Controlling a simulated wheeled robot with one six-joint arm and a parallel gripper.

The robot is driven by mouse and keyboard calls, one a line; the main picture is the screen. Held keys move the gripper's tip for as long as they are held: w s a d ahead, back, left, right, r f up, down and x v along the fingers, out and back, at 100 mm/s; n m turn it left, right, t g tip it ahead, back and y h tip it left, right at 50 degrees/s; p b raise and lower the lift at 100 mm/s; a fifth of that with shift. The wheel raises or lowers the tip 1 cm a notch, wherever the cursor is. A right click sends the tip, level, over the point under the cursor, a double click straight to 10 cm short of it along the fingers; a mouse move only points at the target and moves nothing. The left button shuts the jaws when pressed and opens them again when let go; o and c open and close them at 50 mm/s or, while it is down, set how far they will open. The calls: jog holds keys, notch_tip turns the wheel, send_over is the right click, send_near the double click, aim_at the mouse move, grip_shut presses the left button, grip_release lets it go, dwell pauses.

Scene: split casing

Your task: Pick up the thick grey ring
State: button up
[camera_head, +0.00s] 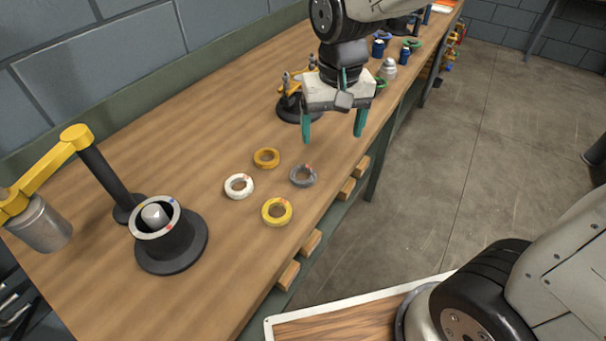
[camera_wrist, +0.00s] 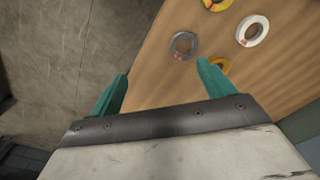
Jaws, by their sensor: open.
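The thick grey ring (camera_head: 303,176) lies flat on the wooden bench, the rightmost of a small group of rings, with a small red mark on it. It also shows in the wrist view (camera_wrist: 184,45), beyond my fingertips and between them, nearer the right one. My gripper (camera_head: 334,130) is open and empty, with its teal fingers apart and pointing down. In the head view it is above and to the right of the grey ring, clear of it. In the wrist view the fingers (camera_wrist: 162,72) frame the bench edge and part of the floor.
A white ring (camera_head: 239,186), an orange ring (camera_head: 266,158) and a yellow ring (camera_head: 277,211) lie close around the grey one. A dark casing (camera_head: 172,245) with a grey rim and a yellow-armed stand (camera_head: 120,190) are at left. Another stand (camera_head: 289,106) is behind my gripper.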

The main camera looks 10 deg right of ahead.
send_near(303, 178)
notch_tip(303, 178, down, 7)
jog(key=shift+w+r, duration=0.1)
jog(key=shift+w, duration=0.05)
jog(key=c, duration=1.1)
